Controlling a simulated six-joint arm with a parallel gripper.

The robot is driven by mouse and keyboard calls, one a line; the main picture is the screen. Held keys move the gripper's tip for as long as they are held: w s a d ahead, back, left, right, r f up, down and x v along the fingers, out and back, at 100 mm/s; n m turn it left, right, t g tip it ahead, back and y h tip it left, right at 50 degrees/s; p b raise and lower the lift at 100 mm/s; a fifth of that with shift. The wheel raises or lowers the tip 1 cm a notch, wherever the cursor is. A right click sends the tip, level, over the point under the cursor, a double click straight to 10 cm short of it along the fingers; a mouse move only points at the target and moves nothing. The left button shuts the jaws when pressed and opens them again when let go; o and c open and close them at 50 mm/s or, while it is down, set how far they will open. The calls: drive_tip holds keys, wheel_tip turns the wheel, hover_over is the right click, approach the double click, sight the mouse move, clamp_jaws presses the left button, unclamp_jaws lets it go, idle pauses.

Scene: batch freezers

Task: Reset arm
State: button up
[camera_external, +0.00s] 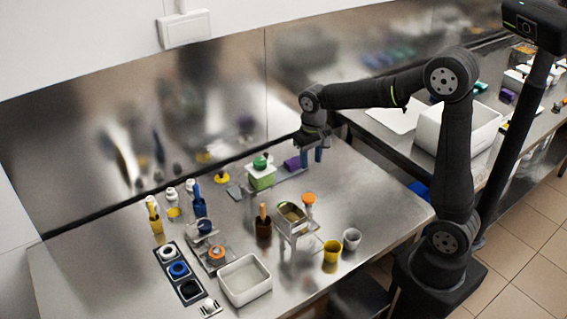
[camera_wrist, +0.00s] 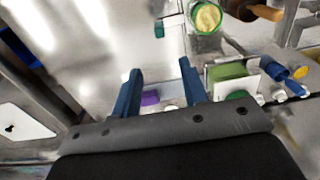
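My gripper (camera_external: 312,154) hangs over the back right part of the steel table (camera_external: 350,200), fingers pointing down. In the wrist view the two blue fingers of my gripper (camera_wrist: 158,82) stand well apart with nothing between them. A purple item (camera_external: 292,163) lies just left of my gripper in the external view; it also shows behind the fingers in the wrist view (camera_wrist: 150,98). A container with a green top (camera_external: 261,170) stands farther left, apart from the fingers.
A white bin (camera_external: 245,279), a yellow cup (camera_external: 332,250), a grey cup (camera_external: 352,238) and a metal container (camera_external: 293,222) stand toward the front. A tray of round pots (camera_external: 179,270) is at left. A steel wall (camera_external: 200,100) rises behind. The table's right end is clear.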

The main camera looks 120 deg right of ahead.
wheel_tip(320, 180, down, 18)
drive_tip(key=shift+a+r, duration=0.15)
drive_tip(key=a, duration=1.1)
drive_tip(key=shift+a+r, duration=0.35)
drive_tip(key=shift+r, duration=0.05)
wheel_tip(320, 180, up, 18)
drive_tip(key=m+y, duration=0.1)
drive_tip(key=m, duration=0.1)
drive_tip(key=shift+w+d+f, duration=0.15)
drive_tip(key=shift+d+f, duration=0.05)
drive_tip(key=shift+d, duration=0.05)
idle(1.5)
